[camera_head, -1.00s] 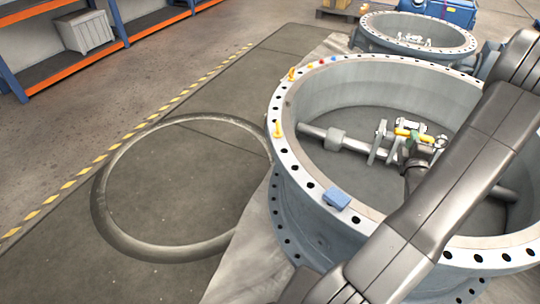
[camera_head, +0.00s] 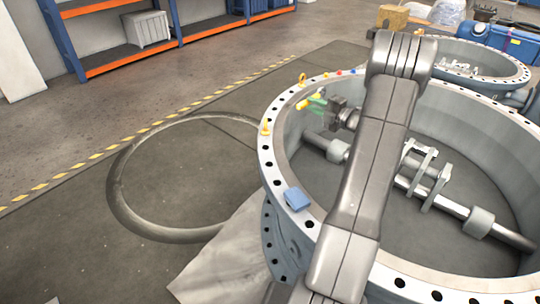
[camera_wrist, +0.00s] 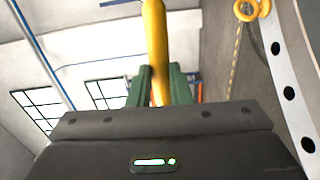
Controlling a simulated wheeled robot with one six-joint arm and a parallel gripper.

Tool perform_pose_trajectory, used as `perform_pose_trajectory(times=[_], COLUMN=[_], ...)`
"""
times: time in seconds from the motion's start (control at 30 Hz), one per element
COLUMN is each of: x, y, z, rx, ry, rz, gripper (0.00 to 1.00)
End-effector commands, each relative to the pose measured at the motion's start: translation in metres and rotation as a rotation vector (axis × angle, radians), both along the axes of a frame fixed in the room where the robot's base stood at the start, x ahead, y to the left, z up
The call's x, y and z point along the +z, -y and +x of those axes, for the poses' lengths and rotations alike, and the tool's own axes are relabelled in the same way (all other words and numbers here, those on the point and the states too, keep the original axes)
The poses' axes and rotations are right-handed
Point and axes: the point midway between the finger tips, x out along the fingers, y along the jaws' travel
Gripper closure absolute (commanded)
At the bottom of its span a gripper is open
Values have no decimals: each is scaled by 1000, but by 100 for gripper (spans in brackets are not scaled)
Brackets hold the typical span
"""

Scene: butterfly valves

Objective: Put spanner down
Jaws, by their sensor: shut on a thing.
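My gripper (camera_head: 316,105) has green fingers and is at the far left inner wall of the large grey valve ring (camera_head: 292,150), close to the rim. It is shut on the yellow spanner (camera_wrist: 155,45), which runs up between the fingers in the wrist view (camera_wrist: 158,88). In the head view only a short yellow part of the spanner (camera_head: 303,104) shows beside the fingers. I cannot tell whether it touches the rim. The metal clamp parts on the valve's shaft (camera_head: 420,172) are apart from my gripper. My arm hides part of the valve's inside.
A blue block (camera_head: 297,199) lies on the near left flange. A second valve ring (camera_head: 475,65) is behind.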

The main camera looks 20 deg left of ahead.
Motion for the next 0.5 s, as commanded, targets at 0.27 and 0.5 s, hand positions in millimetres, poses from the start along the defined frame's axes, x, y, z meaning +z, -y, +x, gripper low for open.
perform_pose_trajectory(times=[0.27, 0.5], x=[-33, -56], y=[-71, -110], z=[-2, -8], rx=[446, 713], ry=[22, 37], rz=[-3, 0], gripper=[100, 100])
